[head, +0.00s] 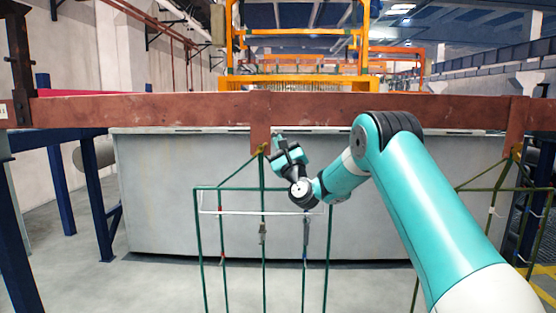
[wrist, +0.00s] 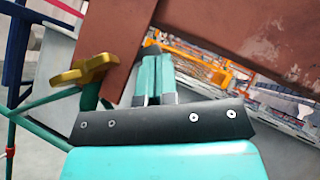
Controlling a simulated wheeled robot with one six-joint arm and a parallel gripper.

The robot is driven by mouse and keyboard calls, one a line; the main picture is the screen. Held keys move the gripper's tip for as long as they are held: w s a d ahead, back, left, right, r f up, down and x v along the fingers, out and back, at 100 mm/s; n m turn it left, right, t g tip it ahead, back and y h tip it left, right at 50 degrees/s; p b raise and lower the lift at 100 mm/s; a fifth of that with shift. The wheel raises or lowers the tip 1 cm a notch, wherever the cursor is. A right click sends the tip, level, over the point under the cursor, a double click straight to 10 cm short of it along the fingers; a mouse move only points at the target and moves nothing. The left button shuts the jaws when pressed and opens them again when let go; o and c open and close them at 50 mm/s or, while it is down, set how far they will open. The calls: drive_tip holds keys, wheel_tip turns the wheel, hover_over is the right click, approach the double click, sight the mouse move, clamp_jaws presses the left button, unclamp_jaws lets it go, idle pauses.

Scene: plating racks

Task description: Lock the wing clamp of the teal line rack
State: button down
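The teal line rack (head: 198,240) is a thin green wire frame hanging from the red-brown bar in the head view. Its brass wing clamp (head: 262,149) is small there, at the hanger's top against the bar's downward tab. In the wrist view the brass wing (wrist: 82,72) shows larger, on a green post left of my fingers. My gripper (head: 278,139) is just right of the clamp in the head view. In the wrist view its two teal fingers (wrist: 157,75) lie close together with nothing seen between them. They are apart from the wing; whether the clamp is locked I cannot tell.
The red-brown bar (head: 150,108) spans the view, close to my fingers. A second green rack (head: 492,189) with a brass clamp (head: 516,152) hangs at the right. A grey tank (head: 160,200) stands behind. Blue posts (head: 100,200) stand at left.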

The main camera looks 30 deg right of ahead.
drive_tip(key=shift+f, duration=0.1)
drive_tip(key=s+d+f+b, duration=0.3)
drive_tip(key=s+f+b, duration=0.4)
drive_tip(key=s+b, duration=0.3)
drive_tip(key=b, duration=0.4)
drive_tip(key=shift+f+b, duration=0.3)
drive_tip(key=shift+f, duration=0.1)
drive_tip(key=shift+a, duration=0.1)
